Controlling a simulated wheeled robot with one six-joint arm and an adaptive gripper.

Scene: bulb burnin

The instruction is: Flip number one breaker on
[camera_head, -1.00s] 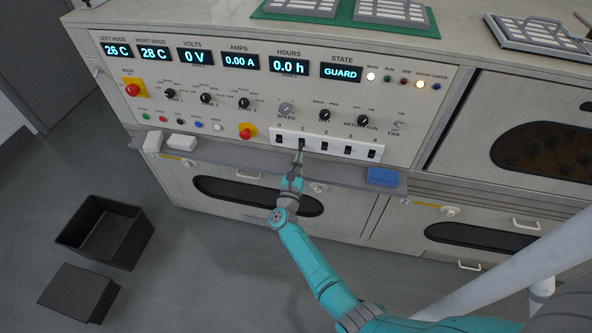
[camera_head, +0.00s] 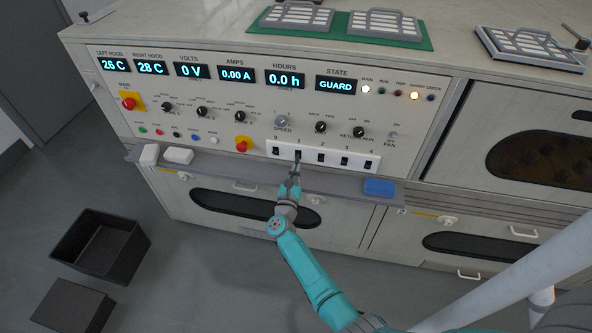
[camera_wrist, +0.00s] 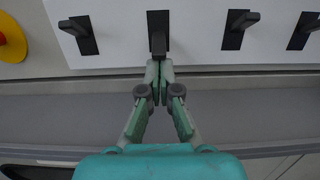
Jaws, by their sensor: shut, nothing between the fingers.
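The number one breaker (camera_head: 298,155) is a black switch on the white breaker strip, under the label 1 in the head view. In the wrist view the breaker (camera_wrist: 158,22) is at top centre, its dark lever pointing down toward my fingertips. My gripper (camera_head: 297,165) is just below it in the head view. In the wrist view my gripper (camera_wrist: 159,68) has its fingertips together, empty, right under the lever's end. I cannot tell whether they touch it, nor whether the breaker is on or off.
Similar breakers flank it: one at left (camera_wrist: 78,35) and number two (camera_wrist: 238,28) at right. A red knob on yellow (camera_head: 243,145) is farther left. A grey ledge (camera_head: 335,183) runs below the strip, bearing a blue block (camera_head: 379,187) and white blocks (camera_head: 178,155).

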